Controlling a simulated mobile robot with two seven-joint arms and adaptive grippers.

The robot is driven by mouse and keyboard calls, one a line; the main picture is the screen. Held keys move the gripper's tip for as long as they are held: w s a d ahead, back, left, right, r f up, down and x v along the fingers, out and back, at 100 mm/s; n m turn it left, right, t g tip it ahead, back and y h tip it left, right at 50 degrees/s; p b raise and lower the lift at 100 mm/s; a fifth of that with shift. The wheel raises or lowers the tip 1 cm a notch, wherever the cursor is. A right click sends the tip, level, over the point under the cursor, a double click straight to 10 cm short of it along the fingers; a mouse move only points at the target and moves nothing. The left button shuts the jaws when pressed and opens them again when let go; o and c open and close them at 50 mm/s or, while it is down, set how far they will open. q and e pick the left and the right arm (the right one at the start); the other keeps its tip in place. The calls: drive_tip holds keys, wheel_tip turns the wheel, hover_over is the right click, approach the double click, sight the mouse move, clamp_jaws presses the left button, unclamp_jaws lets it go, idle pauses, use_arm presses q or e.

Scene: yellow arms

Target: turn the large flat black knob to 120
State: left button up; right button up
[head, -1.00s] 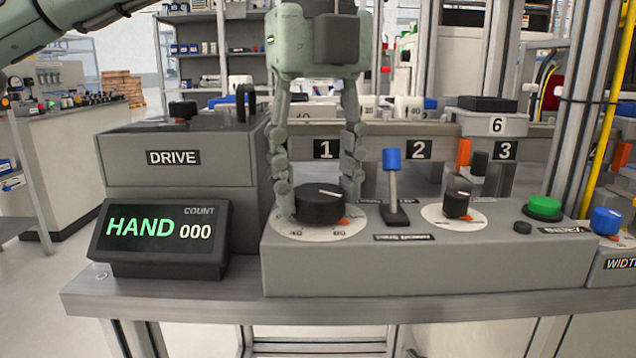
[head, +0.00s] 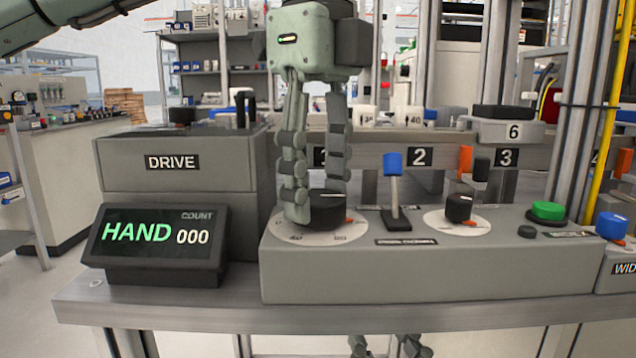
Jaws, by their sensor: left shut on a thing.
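The large flat black knob (head: 329,213) sits on a white dial plate (head: 352,232) at the left end of the grey control box. An orange-red mark shows by the knob's right side, and 40 and 80 show on the front of the dial. My left gripper (head: 320,208) points down from above and is shut on the knob, one finger at its front left, the other behind at its right. The near finger hides part of the knob and dial, and I cannot read the pointer's setting.
A blue-topped lever (head: 393,180), a small black knob (head: 459,207) and a green button (head: 548,210) stand to the right on the box. A display (head: 157,245) reading HAND 000 stands at the left. A blue knob (head: 611,226) is at the right edge.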

sight(318, 196)
idle(0.3)
use_arm(q)
drive_tip(key=o, duration=1.2)
drive_tip(key=shift+c, duration=0.2)
drive_tip(key=shift+r, duration=0.1)
wheel_tip(318, 196, up, 12)
